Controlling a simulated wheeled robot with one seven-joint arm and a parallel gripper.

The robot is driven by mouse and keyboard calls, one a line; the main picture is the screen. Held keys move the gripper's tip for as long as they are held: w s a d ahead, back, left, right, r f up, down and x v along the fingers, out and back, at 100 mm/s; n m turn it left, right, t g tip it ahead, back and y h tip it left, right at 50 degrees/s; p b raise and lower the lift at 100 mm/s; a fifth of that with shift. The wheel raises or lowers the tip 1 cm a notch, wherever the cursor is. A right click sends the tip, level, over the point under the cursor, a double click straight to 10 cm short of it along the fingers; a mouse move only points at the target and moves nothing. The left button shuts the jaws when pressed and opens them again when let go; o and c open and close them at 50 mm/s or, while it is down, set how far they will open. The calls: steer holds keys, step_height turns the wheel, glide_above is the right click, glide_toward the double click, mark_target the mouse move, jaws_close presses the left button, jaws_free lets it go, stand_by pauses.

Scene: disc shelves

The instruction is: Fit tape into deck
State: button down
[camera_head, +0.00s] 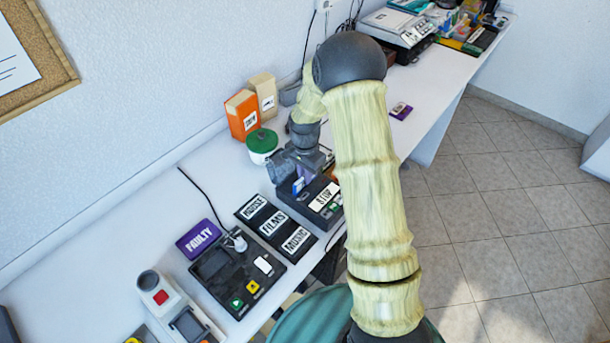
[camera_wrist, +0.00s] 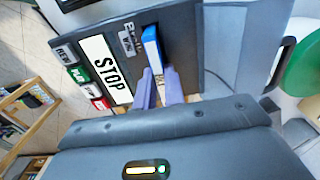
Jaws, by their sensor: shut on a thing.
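The deck (camera_head: 324,186) is a dark box on the white counter with a white STOP label. In the wrist view the deck (camera_wrist: 182,22) also shows a column of small coloured buttons beside the label. A thin blue and white tape (camera_wrist: 153,52) is held edge-on between the purple fingertips of my gripper (camera_wrist: 160,86). The tape lies over the deck's dark face beside the STOP label; I cannot tell how deep it sits in a slot. In the head view my gripper (camera_head: 299,184) is at the deck's left end, with the tape mostly hidden.
Black label plates (camera_head: 272,223) and a purple FAULTY sign (camera_head: 198,239) lie left of the deck. A second black device (camera_head: 236,276) with buttons stands nearer. A green-lidded tub (camera_head: 262,145) and an orange box (camera_head: 242,115) stand behind my gripper.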

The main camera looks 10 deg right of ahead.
steer(key=shift+f, duration=0.4)
steer(key=shift+f, duration=0.15)
steer(key=c, duration=1.5)
jaws_free()
step_height(320, 180, up, 12)
steer(key=shift+r, duration=0.15)
